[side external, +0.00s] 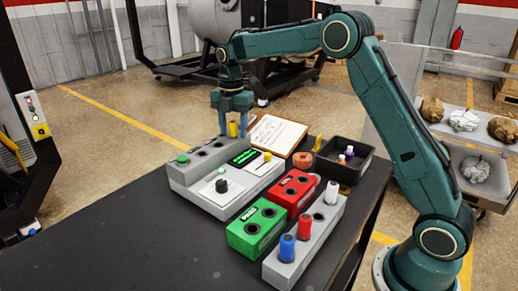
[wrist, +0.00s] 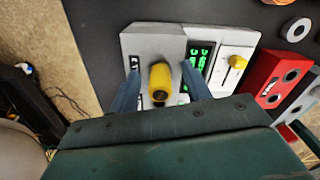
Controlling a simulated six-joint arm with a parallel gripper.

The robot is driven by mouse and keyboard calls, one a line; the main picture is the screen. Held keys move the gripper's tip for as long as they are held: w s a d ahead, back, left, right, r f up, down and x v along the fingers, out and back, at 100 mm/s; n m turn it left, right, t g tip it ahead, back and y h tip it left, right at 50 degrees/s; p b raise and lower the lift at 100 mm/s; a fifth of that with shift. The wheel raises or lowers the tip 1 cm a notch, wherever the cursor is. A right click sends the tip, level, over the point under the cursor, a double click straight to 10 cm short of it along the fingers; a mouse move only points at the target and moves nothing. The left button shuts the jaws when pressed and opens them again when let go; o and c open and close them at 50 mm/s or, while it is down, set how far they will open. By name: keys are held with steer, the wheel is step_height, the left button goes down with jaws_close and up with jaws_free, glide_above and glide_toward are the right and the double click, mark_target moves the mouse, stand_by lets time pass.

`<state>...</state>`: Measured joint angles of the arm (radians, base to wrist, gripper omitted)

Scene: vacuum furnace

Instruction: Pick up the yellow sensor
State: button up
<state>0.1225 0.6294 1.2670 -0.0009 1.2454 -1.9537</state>
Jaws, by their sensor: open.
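The yellow sensor (side external: 233,130) stands upright at the far end of a grey console (side external: 185,175), in line with several dark round sockets. My gripper (side external: 234,118) points down over it with its blue fingers apart. In the wrist view the yellow sensor (wrist: 160,82) sits between my two open fingers, with a gap on each side. The fingers do not appear to touch it. The foot of the sensor is hidden. A smaller yellow piece (side external: 267,156) is on the white panel beside the green display, and it also shows in the wrist view (wrist: 236,62).
A clipboard (side external: 282,130) lies close behind the console. A red block (side external: 291,193), a green block (side external: 256,228) and a grey rack holding blue, red and white sensors (side external: 287,248) stand nearer. A black bin (side external: 364,166) is at the right. The table's left front (side external: 120,235) is clear.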

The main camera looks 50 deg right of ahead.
jaws_close()
steer(key=shift+r, duration=0.2)
step_height(320, 180, up, 19)
steer(key=shift+r, duration=0.2)
stand_by(1.0)
steer(key=shift+r, duration=0.1)
stand_by(0.5)
steer(key=shift+s, duration=0.2)
